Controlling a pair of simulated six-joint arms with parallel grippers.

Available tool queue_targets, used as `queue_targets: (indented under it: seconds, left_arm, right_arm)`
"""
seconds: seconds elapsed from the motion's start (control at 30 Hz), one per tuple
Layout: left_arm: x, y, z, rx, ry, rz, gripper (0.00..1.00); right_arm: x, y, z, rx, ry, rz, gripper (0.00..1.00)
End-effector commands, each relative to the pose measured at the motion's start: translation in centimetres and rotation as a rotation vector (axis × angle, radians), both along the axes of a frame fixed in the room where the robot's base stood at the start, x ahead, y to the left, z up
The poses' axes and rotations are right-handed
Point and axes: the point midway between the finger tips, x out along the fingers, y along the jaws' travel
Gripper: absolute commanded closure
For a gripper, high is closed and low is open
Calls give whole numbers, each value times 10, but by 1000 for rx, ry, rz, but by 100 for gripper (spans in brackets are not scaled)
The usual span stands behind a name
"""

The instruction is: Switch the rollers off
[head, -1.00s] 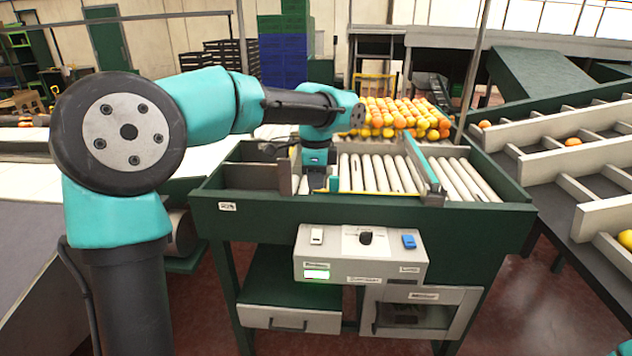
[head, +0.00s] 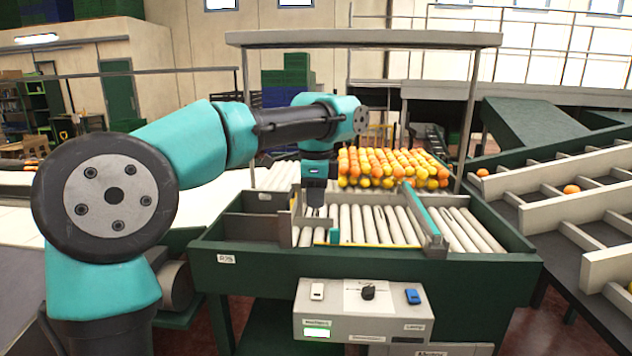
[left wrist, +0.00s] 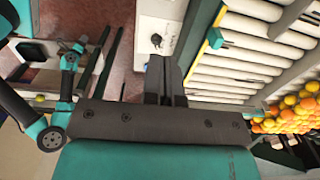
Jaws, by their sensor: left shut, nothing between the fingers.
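The roller table's control box (head: 340,326) hangs on the front of the green frame. It carries a white switch (head: 317,291) at left, a black knob (head: 368,292) in the middle and a blue switch (head: 412,296) at right. A small green display (head: 317,333) is lit below the white switch. The white rollers (head: 372,226) lie behind the box. My left gripper (head: 315,205) is shut and empty above the left end of the rollers, behind the box and apart from its controls. In the left wrist view its shut fingers (left wrist: 164,68) show near the black knob (left wrist: 156,40).
A heap of oranges and yellow fruit (head: 390,168) lies behind the rollers. A slanted compartment rack (head: 560,210) stands at the right. An overhead bar (head: 363,40) spans the table at the back.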

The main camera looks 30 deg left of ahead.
Motion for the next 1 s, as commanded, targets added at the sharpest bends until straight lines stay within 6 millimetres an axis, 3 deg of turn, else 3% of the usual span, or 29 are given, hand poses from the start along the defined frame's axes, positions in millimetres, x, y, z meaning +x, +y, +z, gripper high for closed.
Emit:
queue_targets:
  seconds: [0.2, 0.37, 0.83, 1.0]
  left_arm:
    - [-4, -2, 32, -1, -3, 0, 100]
    - [-5, -3, 41, -1, 0, 0, 100]
    - [-5, -3, 41, -1, 1, 0, 100]
    - [3, -19, 24, -29, -1, -4, 100]
  right_arm:
    - [0, 0, 0, 0, 0, 0, 57]
    - [0, 0, 0, 0, 0, 0, 57]
    - [0, 0, 0, 0, 0, 0, 57]
    - [0, 0, 0, 0, 0, 0, 57]
